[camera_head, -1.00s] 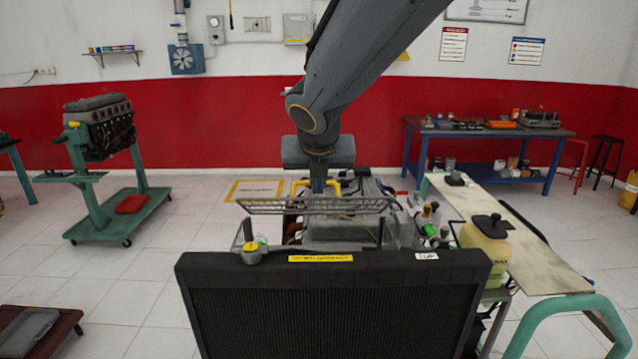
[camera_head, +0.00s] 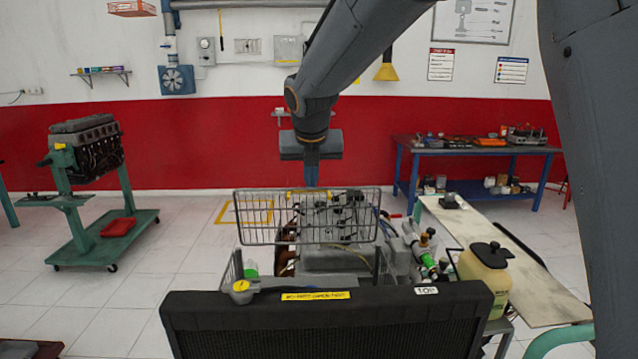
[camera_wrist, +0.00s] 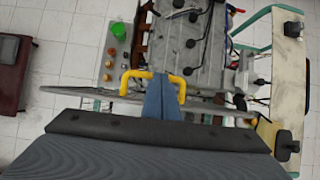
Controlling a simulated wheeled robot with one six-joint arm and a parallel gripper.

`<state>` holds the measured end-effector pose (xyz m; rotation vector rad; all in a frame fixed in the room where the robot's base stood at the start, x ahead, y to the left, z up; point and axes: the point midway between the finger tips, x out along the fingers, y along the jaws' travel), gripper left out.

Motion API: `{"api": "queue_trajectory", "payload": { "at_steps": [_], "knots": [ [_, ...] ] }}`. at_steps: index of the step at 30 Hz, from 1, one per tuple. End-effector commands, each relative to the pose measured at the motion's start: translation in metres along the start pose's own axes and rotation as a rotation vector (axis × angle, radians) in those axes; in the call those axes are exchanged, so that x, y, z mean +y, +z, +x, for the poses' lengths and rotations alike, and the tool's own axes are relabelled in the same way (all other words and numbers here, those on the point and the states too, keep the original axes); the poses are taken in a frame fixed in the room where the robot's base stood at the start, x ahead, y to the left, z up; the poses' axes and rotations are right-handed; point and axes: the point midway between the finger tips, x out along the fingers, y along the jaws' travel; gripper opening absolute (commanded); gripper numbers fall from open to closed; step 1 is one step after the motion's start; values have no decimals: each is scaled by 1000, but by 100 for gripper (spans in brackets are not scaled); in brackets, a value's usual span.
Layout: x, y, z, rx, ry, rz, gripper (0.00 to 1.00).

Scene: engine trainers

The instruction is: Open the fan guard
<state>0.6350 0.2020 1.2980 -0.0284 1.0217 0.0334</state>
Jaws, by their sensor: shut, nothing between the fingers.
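The fan guard (camera_head: 262,222) is a grey wire grille in front of the engine, behind the radiator. In the head view its mesh face shows broadly; in the wrist view (camera_wrist: 75,92) it is a thin strip, so it looks steeply tilted or near upright. Its yellow handle (camera_wrist: 135,76) is on the engine side, and only a little shows at the top rim in the head view. My gripper (camera_head: 312,181) points down at that rim. In the wrist view its blue fingers (camera_wrist: 161,98) are shut with nothing between them and overlap the handle's middle; contact cannot be told.
The black radiator (camera_head: 325,325) stands closest, below the guard. The engine (camera_head: 335,258) is behind the guard. A yellowish jug (camera_head: 485,275) and a long board (camera_head: 510,250) are at the right. Open floor lies left, before a green engine stand (camera_head: 90,240).

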Motion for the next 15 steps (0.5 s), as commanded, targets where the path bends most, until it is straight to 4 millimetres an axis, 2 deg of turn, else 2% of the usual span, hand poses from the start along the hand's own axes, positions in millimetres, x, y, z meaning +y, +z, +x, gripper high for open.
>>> {"api": "queue_trajectory", "payload": {
  "at_steps": [15],
  "knots": [
    [8, 0, 2, 42, 5, -10, 0]
  ]
}}
